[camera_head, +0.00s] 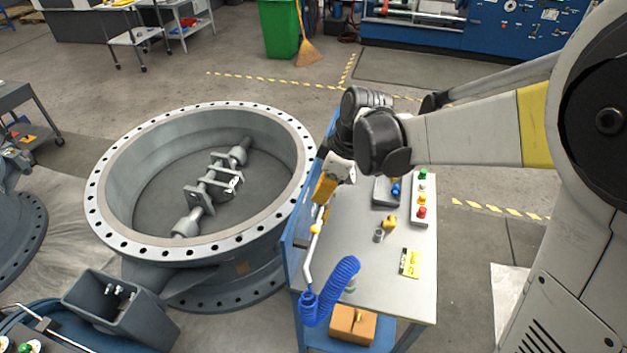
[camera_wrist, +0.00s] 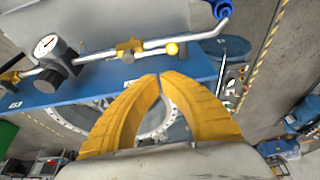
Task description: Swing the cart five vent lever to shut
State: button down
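The cart (camera_head: 415,300) has a light grey top and a blue side panel. In the wrist view a silver pipe (camera_wrist: 95,57) runs along the blue panel (camera_wrist: 60,95), with a yellow valve fitting (camera_wrist: 128,47) and a yellow ball (camera_wrist: 172,48) beside it, likely the vent lever's knob. The ball also shows in the head view (camera_head: 315,229). My gripper (camera_wrist: 159,75) has its yellow fingertips together with nothing seen between them. The tips appear just short of the ball, apart from it. In the head view my gripper (camera_head: 324,190) hangs over the cart's left edge, hiding the upper pipe.
A pressure gauge (camera_wrist: 46,46) sits on the pipe, and a coiled blue hose (camera_head: 345,280) hangs at its near end. A large flanged valve ring (camera_head: 110,230) stands close left of the cart. Coloured buttons (camera_head: 422,198) and a yellow label (camera_head: 411,263) are on the cart top.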

aim_at(319, 216)
jog(key=s+b+x, duration=0.1)
jog(key=x, duration=0.8)
jog(key=shift+w+f+b, duration=0.25)
jog(key=shift+w+b, duration=0.15)
jog(key=shift+w, duration=0.1)
jog(key=shift+a, duration=0.1)
